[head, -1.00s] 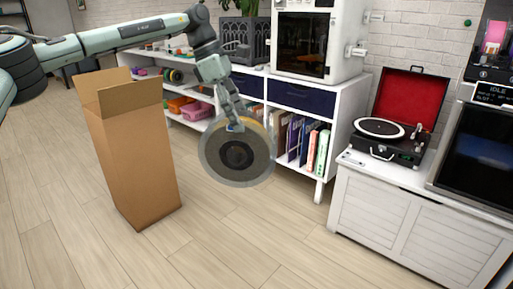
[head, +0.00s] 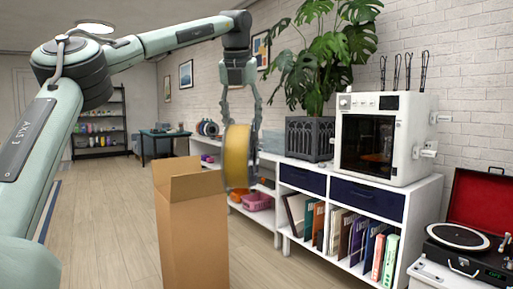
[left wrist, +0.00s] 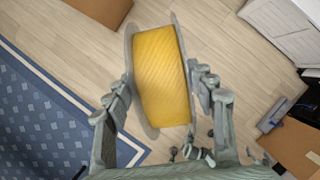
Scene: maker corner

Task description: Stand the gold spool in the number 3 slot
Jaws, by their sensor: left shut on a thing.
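The gold spool (head: 238,155) hangs in the head view, beside the upper right of the tall cardboard box and in front of the low white shelf. Its yellow winding and clear flanges fill the middle of the left wrist view (left wrist: 162,75). My left gripper (head: 241,112) points down and is shut on the spool, with one finger on each side of it, as the left wrist view also shows (left wrist: 163,98). I cannot make out a number 3 slot. Spools (head: 207,128) stand on the white shelf top behind, small and partly hidden. My right gripper is not in view.
The open cardboard box (head: 190,235) stands on the floor close to the held spool. A white cabinet (head: 420,205) bears a 3D printer (head: 378,138) and a potted plant (head: 308,138). A record player (head: 465,240) is at the right. Floor at left is clear.

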